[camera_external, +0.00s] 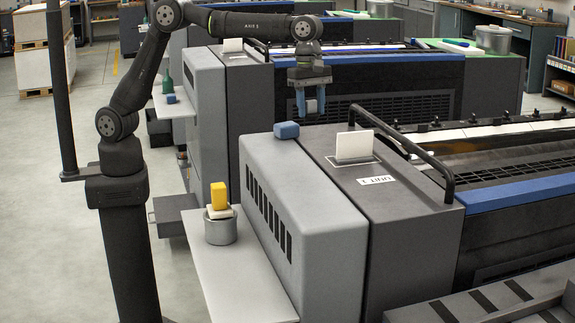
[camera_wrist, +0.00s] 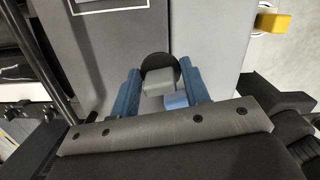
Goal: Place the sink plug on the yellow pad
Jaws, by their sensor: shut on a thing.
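My gripper (camera_external: 310,102) hangs above the grey printing unit, fingers pointing down. In the wrist view its blue fingers (camera_wrist: 162,92) are closed on a pale grey block with a dark round disc beyond it, which looks like the sink plug (camera_wrist: 159,82). The held plug is hardly visible in the external view. The only yellow thing is an upright block (camera_external: 218,195), which may be the yellow pad. It sits on a white piece atop a silver pot (camera_external: 220,231), well to the left of and below my gripper. It also shows in the wrist view (camera_wrist: 273,22).
A blue block (camera_external: 286,130) lies on the grey unit's top, just below and left of my gripper; part of it shows in the wrist view (camera_wrist: 176,101). A white card (camera_external: 354,146) stands up and a dark rail (camera_external: 405,150) rises to the right. The pale side shelf (camera_external: 235,282) has bare room.

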